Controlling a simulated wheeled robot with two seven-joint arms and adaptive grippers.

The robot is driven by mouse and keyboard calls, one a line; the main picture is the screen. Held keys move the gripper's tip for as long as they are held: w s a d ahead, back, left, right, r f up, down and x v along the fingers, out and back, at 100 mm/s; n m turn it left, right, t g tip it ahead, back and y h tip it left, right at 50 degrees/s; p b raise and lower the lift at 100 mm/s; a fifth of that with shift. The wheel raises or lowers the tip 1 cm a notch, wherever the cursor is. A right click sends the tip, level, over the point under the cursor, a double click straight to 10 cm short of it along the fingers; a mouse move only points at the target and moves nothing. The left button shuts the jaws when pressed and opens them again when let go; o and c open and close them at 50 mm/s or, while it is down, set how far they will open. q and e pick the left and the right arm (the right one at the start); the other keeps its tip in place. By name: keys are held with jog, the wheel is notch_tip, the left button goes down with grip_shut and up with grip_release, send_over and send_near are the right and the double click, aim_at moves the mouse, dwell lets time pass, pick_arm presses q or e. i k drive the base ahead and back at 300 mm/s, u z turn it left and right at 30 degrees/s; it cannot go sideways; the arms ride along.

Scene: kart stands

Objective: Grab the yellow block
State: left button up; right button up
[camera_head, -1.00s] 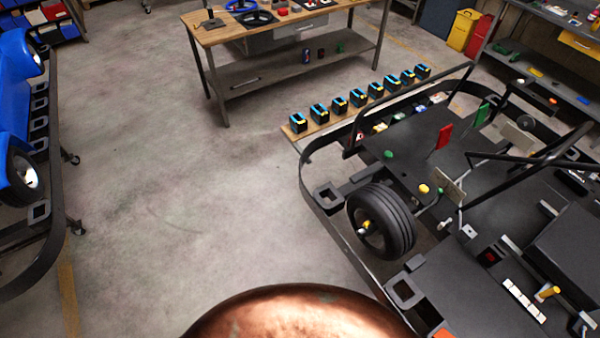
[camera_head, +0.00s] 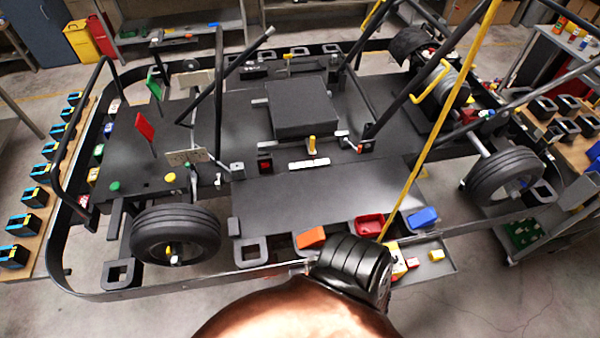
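A small yellow block (camera_head: 436,255) lies at the right end of the shallow dark tray (camera_head: 447,265) on the kart's near side. Another small yellow and white piece (camera_head: 393,249) lies further left in that tray, close to a red and white piece (camera_head: 411,263). A black ribbed part of mine (camera_head: 350,268) stands just left of these pieces and hides the tray's left part. I see no gripper fingertips, and nothing visible touches the yellow block.
A long yellow pole (camera_head: 440,125) slants above the tray. Wheels (camera_head: 175,236) and frame tubes surround the kart deck (camera_head: 320,197). Open floor lies in front.

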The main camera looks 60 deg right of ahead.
aim_at(438, 254)
jog(key=z, duration=3.7)
